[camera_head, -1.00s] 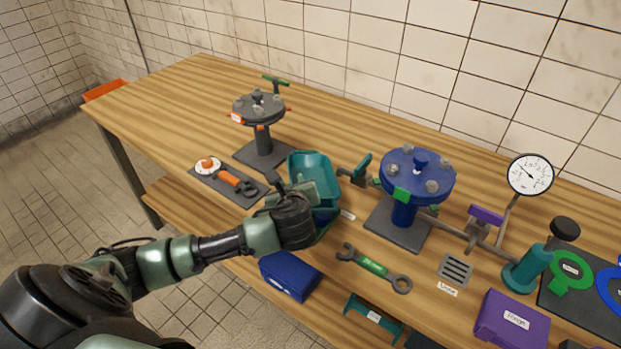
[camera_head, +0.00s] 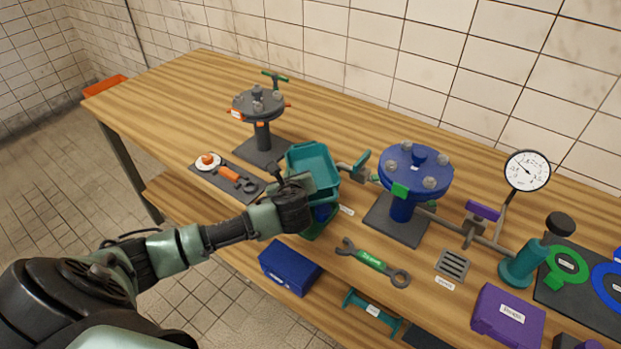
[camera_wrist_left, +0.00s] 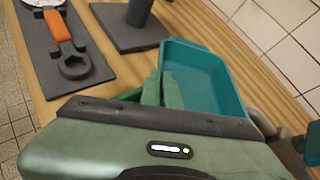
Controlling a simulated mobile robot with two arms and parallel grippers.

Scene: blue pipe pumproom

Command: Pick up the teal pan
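The teal pan (camera_head: 312,158) is an open tray at the front middle of the bench, above a blue and green fixture (camera_head: 322,215). My left gripper (camera_head: 290,186) is at the pan's near left side, its fingers closed at the pan's wall. In the left wrist view the green fingers (camera_wrist_left: 163,90) sit close together at the near rim of the pan (camera_wrist_left: 205,80), and the pan looks empty. The gripper body hides part of the near wall. My right gripper is not in view.
A grey flanged stand (camera_head: 262,125) is behind to the left, a blue flanged stand (camera_head: 405,190) to the right. An orange-handled tool (camera_head: 232,176) lies on a dark mat at left. A green wrench (camera_head: 372,262) lies in front. The back left bench is clear.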

